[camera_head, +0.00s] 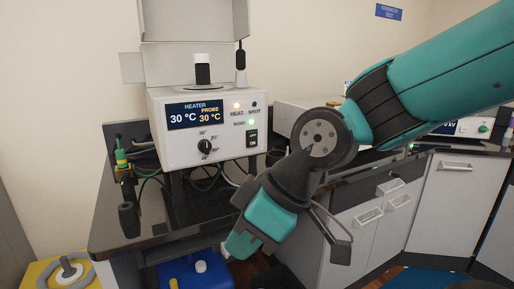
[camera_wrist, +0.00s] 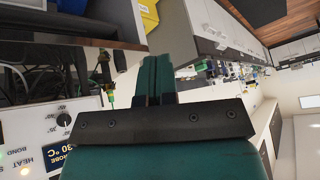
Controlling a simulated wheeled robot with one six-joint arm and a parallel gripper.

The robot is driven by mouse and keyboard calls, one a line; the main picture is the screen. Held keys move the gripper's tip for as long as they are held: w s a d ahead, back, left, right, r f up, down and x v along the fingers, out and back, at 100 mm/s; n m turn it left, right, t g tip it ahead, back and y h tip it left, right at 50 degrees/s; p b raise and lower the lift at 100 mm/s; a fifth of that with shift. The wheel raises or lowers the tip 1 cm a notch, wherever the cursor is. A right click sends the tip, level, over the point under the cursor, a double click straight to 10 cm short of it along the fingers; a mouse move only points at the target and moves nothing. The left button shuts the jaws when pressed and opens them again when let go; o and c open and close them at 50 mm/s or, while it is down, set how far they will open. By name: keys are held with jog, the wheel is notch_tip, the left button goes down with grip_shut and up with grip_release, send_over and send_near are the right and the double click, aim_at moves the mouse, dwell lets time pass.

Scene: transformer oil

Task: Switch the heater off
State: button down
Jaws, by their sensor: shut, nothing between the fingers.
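The heater (camera_head: 171,135) is a white box on the dark bench at the left of the head view. Its display (camera_head: 195,114) reads 30 °C, with probe 30 °C. An orange HEAT light and a green BOND light are lit. A black rocker switch (camera_head: 252,139) with an ON mark sits at the panel's right; its exact tilt is too small to tell. A black knob (camera_head: 204,147) is left of it. My gripper (camera_head: 243,243) is shut and empty, below and in front of the heater, apart from it. In the wrist view the closed fingers (camera_wrist: 156,80) point away from the panel (camera_wrist: 45,130).
A dark vessel with a white top (camera_head: 202,74) stands on the heater, with a raised cover behind. Cables and a green-yellow connector (camera_head: 121,158) are at the left. A blue container (camera_head: 190,272) is below the bench. White cabinets (camera_head: 456,200) stand at right.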

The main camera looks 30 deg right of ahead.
aim_at(254, 136)
jog(key=w+d+f+n+t+b, duration=0.1)
jog(key=w+d+n+t+b, duration=0.2)
jog(key=w, duration=0.4)
jog(key=w+d+f+n+t+b, duration=0.1)
jog(key=w+d+n+t+b, duration=0.15)
jog(key=w+t, duration=0.35)
jog(key=w+d+r+n+t+h+b, duration=0.1)
jog(key=w+d+t+h+b, duration=0.2)
jog(key=d, duration=0.4)
jog(key=w+d+r+n+t+h+b, duration=0.1)
jog(key=w+d+t+h+b, duration=0.2)
jog(key=d, duration=0.4)
jog(key=shift+d+n+t, duration=0.2)
jog(key=shift+n+t, duration=0.15)
jog(key=shift+t, duration=0.25)
jog(key=shift+r, duration=0.1)
jog(key=w+p, duration=0.2)
jog(key=w, duration=0.2)
jog(key=w+r+p, duration=0.1)
jog(key=w+p, duration=0.2)
jog(key=w, duration=0.2)
jog(key=w+p, duration=0.3)
jog(key=w, duration=0.1)
jog(key=shift+w+r, duration=0.15)
jog(key=shift+r, duration=0.25)
jog(key=shift+w+f+p, duration=0.1)
jog(key=shift+w+p, duration=0.25)
